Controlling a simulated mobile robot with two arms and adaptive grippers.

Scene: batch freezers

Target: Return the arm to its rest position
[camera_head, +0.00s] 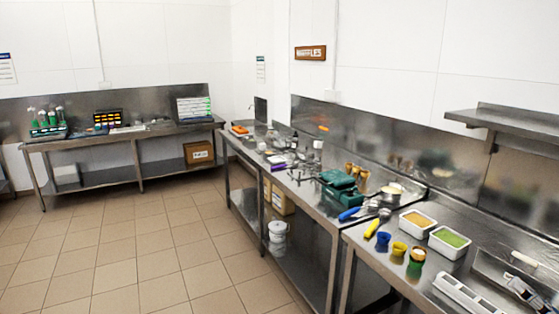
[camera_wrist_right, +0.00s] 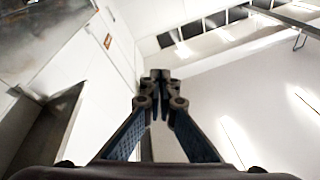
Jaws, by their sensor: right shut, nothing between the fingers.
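My right gripper (camera_wrist_right: 160,76) shows in the right wrist view, its two dark fingers together at the tips with nothing between them. It points toward the white walls and the ceiling, clear of any object. In the head view, a dark jointed part shows at the lower right edge, over the near counter; I cannot tell for sure that it is this gripper. My left gripper is in neither view.
The near steel counter holds a tub of green stuff (camera_head: 449,241), a tub of orange stuff (camera_head: 417,222), small cups (camera_head: 399,248) and a white rack (camera_head: 466,294). A steel wall shelf (camera_head: 510,121) juts out above. The tiled floor (camera_head: 150,255) at left is clear.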

